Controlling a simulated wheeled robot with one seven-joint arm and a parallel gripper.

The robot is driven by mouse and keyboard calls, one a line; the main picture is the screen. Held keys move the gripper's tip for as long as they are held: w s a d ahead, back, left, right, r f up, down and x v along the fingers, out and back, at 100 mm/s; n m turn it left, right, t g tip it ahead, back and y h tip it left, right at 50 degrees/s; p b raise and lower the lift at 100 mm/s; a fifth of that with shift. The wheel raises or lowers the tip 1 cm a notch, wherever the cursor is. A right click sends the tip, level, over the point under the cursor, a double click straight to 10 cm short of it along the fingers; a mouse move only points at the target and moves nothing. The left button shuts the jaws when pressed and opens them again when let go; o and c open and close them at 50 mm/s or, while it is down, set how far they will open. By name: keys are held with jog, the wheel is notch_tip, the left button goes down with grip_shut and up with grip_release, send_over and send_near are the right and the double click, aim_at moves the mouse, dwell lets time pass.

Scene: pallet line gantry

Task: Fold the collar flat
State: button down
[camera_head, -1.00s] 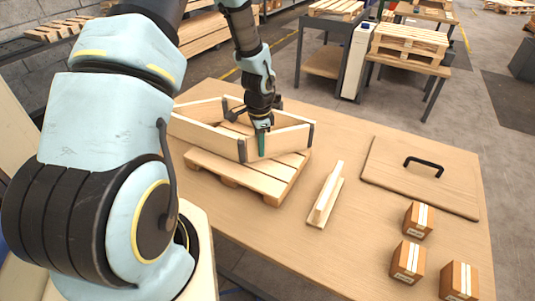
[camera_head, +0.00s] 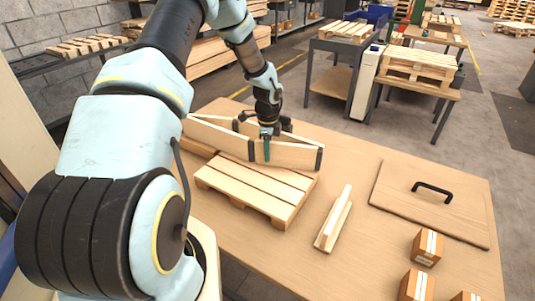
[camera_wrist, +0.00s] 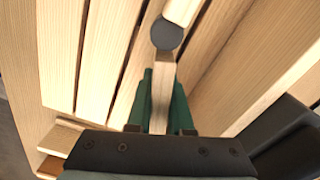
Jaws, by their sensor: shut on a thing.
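The collar (camera_head: 290,154) is a wooden frame of upright boards with dark hinges at its corners. It stands along the rear of the pallet (camera_head: 255,190), partly folded, its boards meeting at a wide angle at the front hinge. My gripper (camera_head: 267,147) is shut on the front board beside that hinge, its green fingers straddling the board. In the wrist view my gripper (camera_wrist: 161,105) has the board edge (camera_wrist: 162,92) between its green fingers, with a round dark hinge end (camera_wrist: 166,34) just ahead. The collar's rear boards are mostly hidden by the front boards and my arm.
A flat board with a black handle (camera_head: 432,190) lies farther right. Small cartons (camera_head: 427,247) sit at the front right. Table between them is clear.

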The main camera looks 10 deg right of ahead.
jog(key=shift+w+d+r, duration=0.1)
jog(key=shift+w+d, duration=0.05)
jog(key=c, duration=1.1)
grip_release()
jog(key=shift+o, duration=1.4)
notch_tip(320, 180, up, 11)
jog(key=shift+f+b, duration=0.15)
jog(key=shift+b, duration=1.1)
jog(key=s+a+r+n, duration=0.4)
jog(key=s+a+n, duration=0.5)
jog(key=a+n, duration=0.2)
jog(key=s+a+r+n+t, duration=0.1)
jog(key=s+a+r+n, duration=0.4)
jog(key=s+a+n, duration=0.4)
jog(key=shift+s+a+n+t, duration=0.3)
jog(key=shift+s+a+n, duration=0.1)
jog(key=shift+a+n, duration=0.55)
